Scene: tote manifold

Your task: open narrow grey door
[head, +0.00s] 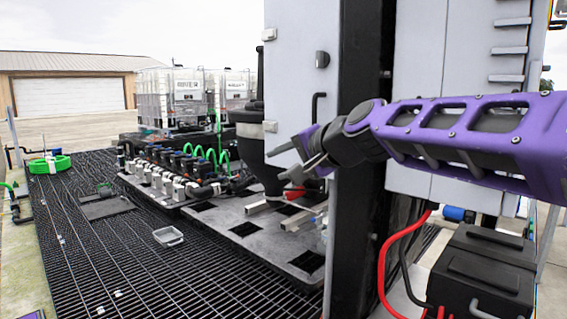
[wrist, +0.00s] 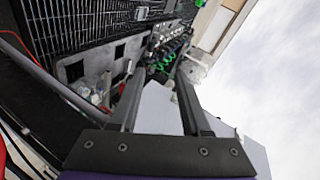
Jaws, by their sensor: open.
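The narrow grey door (head: 297,75) is a tall pale panel left of a black post in the head view. It has hinges (head: 269,34) on its left edge, a dark latch (head: 322,59) and a black bar handle (head: 315,106) near its right edge. I cannot tell whether it is fully shut. My gripper (head: 290,160) is open by the door's lower part, below the handle, and covers part of it. In the wrist view, my gripper (wrist: 160,76) has its fingers spread with nothing held; a pale grey panel (wrist: 159,112) shows between them. The handle is not clear there.
A black post (head: 362,60) and wider grey cabinet panels (head: 420,50) stand to the right. A black hopper (head: 262,150) and a row of valves (head: 170,180) lie to the left. Red hoses (head: 390,262) and a black box (head: 485,270) are low right. The black grating (head: 130,255) is mostly clear.

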